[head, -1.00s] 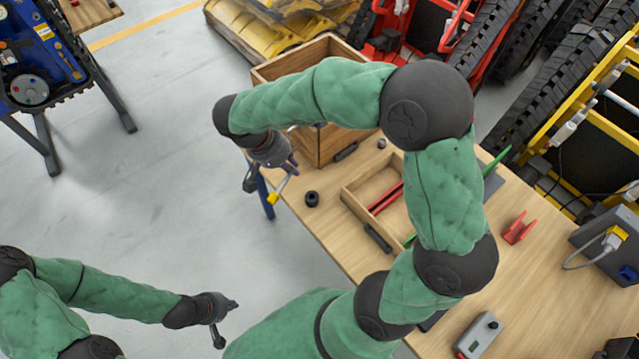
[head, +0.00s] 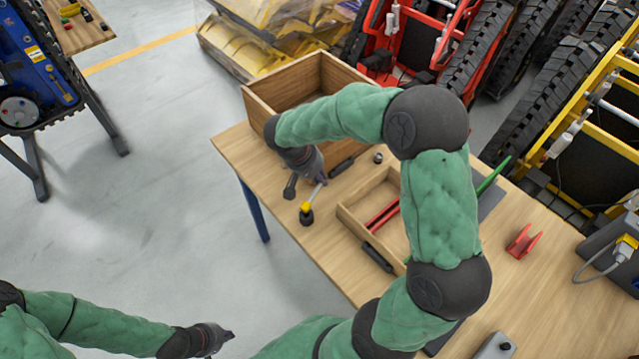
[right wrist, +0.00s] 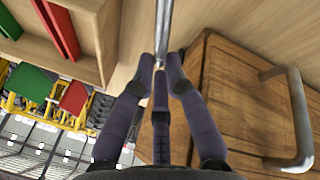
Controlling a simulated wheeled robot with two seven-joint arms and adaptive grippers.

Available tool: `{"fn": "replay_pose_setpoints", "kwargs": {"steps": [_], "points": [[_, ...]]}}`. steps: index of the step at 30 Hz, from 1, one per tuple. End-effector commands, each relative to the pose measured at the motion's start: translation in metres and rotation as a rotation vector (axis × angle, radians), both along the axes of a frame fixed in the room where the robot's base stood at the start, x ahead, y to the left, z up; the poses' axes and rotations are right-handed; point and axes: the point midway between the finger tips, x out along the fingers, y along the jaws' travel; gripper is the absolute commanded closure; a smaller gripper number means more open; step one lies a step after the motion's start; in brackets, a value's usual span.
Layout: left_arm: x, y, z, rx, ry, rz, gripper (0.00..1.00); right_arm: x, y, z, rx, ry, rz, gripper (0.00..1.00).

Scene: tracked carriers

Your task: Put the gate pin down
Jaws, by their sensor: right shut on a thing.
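The gate pin, a thin metal rod with a yellow end (head: 305,207), is in my right gripper (head: 314,181), low over the table's left part. The yellow end overlaps a small black round piece (head: 307,217) on the table; I cannot tell whether they touch. In the right wrist view the fingers (right wrist: 160,70) are closed around the bare metal rod (right wrist: 164,30). My left gripper (head: 228,336) is at the bottom left, off the table and apart from the pin; its fingers are too small to read.
The wooden table (head: 540,290) bears an open wooden box (head: 265,105) behind my right gripper. A shallow wooden tray (head: 352,222) with red rods lies to the right. A red bracket (head: 523,241) stands further right. Bare tabletop lies left of the gripper.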

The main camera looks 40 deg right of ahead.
Motion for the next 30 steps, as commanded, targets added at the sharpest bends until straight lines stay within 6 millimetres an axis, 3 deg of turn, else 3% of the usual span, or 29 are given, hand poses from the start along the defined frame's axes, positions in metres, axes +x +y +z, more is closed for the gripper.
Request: {"fn": "replay_pose_setpoints", "kwargs": {"steps": [1, 4, 17, 18, 20, 30], "points": [[0.0, 0.0, -0.009, 0.0, 0.0, 0.0, 1.0, -0.001, 0.001, -0.014, 0.001, 0.004, 0.001, 1.0], [0.0, 0.0, -0.014, 0.0, 0.001, 0.0, 1.0, 0.0, 0.001, -0.023, 0.001, 0.002, -0.001, 1.0], [0.0, 0.0, -0.017, 0.0, 0.0, 0.0, 1.0, 0.0, 0.001, -0.027, 0.001, 0.001, 0.0, 1.0], [0.0, 0.0, -0.017, 0.0, 0.0, 0.0, 1.0, 0.0, 0.001, -0.027, 0.001, 0.001, 0.001, 0.78], [0.0, 0.0, -0.016, 0.0, 0.0, 0.0, 1.0, 0.0, 0.001, -0.026, 0.001, 0.001, 0.001, 0.62], [0.0, 0.0, -0.015, 0.0, 0.0, 0.0, 1.0, 0.0, 0.001, -0.025, 0.001, 0.001, 0.001, 0.62]]}}
